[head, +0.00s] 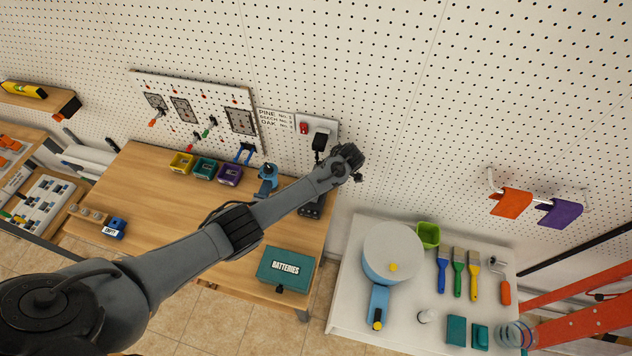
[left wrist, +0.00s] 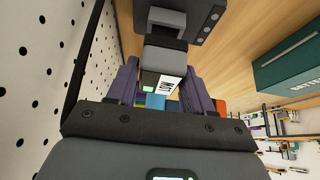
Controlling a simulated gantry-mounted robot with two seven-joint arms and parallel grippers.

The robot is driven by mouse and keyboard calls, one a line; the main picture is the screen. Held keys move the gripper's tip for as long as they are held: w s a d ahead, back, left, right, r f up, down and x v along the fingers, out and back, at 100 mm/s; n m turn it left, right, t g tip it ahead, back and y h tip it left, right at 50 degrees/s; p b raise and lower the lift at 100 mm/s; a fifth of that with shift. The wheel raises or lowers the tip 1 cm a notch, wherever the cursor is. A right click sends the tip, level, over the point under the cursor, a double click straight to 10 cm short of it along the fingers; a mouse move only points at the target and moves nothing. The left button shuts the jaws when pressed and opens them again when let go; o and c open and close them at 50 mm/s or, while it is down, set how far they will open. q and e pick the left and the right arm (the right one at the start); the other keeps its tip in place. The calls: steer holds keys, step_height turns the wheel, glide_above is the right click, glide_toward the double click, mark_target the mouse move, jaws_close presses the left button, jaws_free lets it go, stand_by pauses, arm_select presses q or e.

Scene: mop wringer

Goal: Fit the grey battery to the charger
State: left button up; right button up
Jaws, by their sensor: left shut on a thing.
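My left gripper (head: 354,168) reaches across the workbench, near its right end by the wall. In the left wrist view, its purple fingers (left wrist: 160,90) are shut on the grey battery (left wrist: 165,60), a block with a white label. A dark charger (left wrist: 203,14) appears just beyond the battery in that view; whether they touch I cannot tell. In the head view the charger (head: 313,207) is partly hidden below my left forearm. My right gripper is not in view.
A green batteries box (head: 284,265) sits at the bench's front right. A blue clamp-like tool (head: 268,178) stands behind my forearm. A wall outlet with a black plug (head: 320,138) is close behind the gripper. The bench's left middle is mostly clear.

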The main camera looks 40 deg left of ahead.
arm_select(q)
steer(key=shift+f+b, duration=0.4)
steer(key=shift+f, duration=0.05)
steer(key=shift+f+b, duration=0.75)
steer(key=shift+f, duration=0.25)
steer(key=shift+f, duration=0.15)
stand_by(0.8)
steer(key=o, duration=1.1)
